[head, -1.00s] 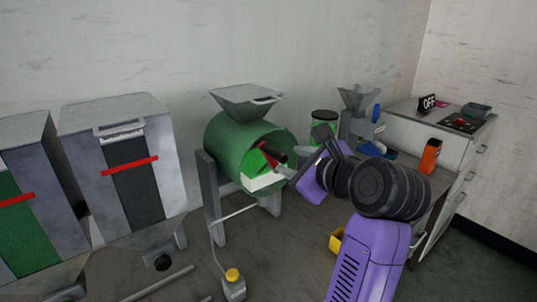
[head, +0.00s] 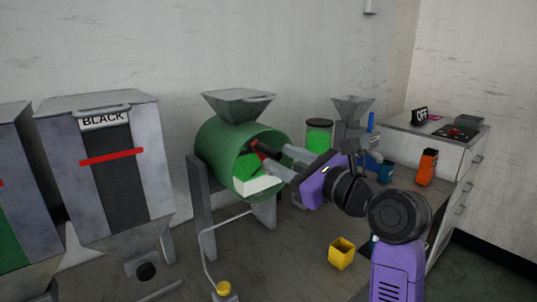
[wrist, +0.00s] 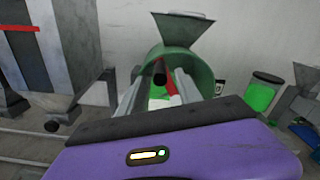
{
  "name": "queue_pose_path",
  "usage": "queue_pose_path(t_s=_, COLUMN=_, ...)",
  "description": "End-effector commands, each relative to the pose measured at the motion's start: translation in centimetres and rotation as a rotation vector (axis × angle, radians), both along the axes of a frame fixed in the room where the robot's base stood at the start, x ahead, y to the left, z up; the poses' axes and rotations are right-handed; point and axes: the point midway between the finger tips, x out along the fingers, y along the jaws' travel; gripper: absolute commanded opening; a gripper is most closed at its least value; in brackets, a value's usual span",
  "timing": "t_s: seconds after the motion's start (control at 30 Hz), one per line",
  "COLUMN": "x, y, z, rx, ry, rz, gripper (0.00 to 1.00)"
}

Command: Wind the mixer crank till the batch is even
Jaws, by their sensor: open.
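The mixer is a green drum (head: 218,150) with a grey hopper (head: 237,104) on top, on grey legs. Its crank has a red arm (head: 256,146) and a black handle (wrist: 160,74) at the open front. White material (head: 258,185) shows low in the drum; how even it is I cannot tell. My gripper (head: 277,158) is open in front of the drum. In the wrist view my gripper (wrist: 160,84) has one finger on each side of the handle, with gaps visible. Whether the handle lies fully between the fingertips is unclear.
A bin marked BLACK (head: 148,165) stands left of the mixer. A clear jar of green material (head: 319,138) and a smaller grey hopper (head: 352,108) stand behind my arm. A cabinet (head: 445,145) with an OFF sign (head: 420,116) is at right.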

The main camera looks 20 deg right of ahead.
Motion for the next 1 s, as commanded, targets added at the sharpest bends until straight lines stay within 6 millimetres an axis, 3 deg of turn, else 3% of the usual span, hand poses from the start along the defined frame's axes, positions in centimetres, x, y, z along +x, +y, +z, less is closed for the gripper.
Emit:
queue_pose_path(t_s=0.3, x=4.3, y=1.1, z=0.0, rx=0.000, ry=0.001, rz=0.000, gripper=0.41)
queue_pose_path(t_s=0.7, x=5.1, y=1.3, z=0.0, rx=-0.002, ry=0.000, rz=-0.002, gripper=0.41)
queue_pose_path(t_s=0.9, x=5.1, y=1.3, z=0.0, rx=-0.002, ry=0.000, rz=-0.002, gripper=0.04)
queue_pose_path(t_s=1.0, x=5.1, y=1.3, z=0.0, rx=-0.002, ry=0.000, rz=-0.002, gripper=0.00)
